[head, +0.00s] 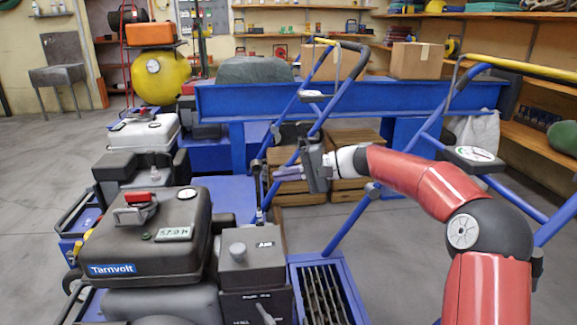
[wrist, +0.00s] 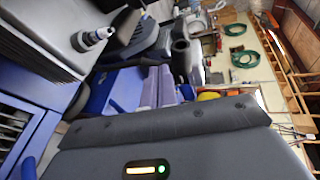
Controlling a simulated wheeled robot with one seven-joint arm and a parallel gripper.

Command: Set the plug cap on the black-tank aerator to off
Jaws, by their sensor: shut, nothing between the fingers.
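The black-tank aerator (head: 150,240) stands at the lower left in the head view, with a blue Tarnvolt label. A red-topped fitting (head: 138,203) sits on its tank. A grey knob (head: 238,248) stands on the dark box to the right of the tank. I cannot tell which part is the plug cap or how it is set. My gripper (head: 277,173) is shut and empty, pointing left, beyond the aerator and to its right, touching nothing I can see. A similar grey knob (wrist: 95,37) shows there at upper left.
A white-tank machine (head: 145,133) stands behind the black-tank one. Blue handle bars (head: 347,222) rise close to my arm. A blue beam (head: 350,99) and wooden crates (head: 350,165) lie behind my gripper. Grey floor (head: 40,150) is open at the left.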

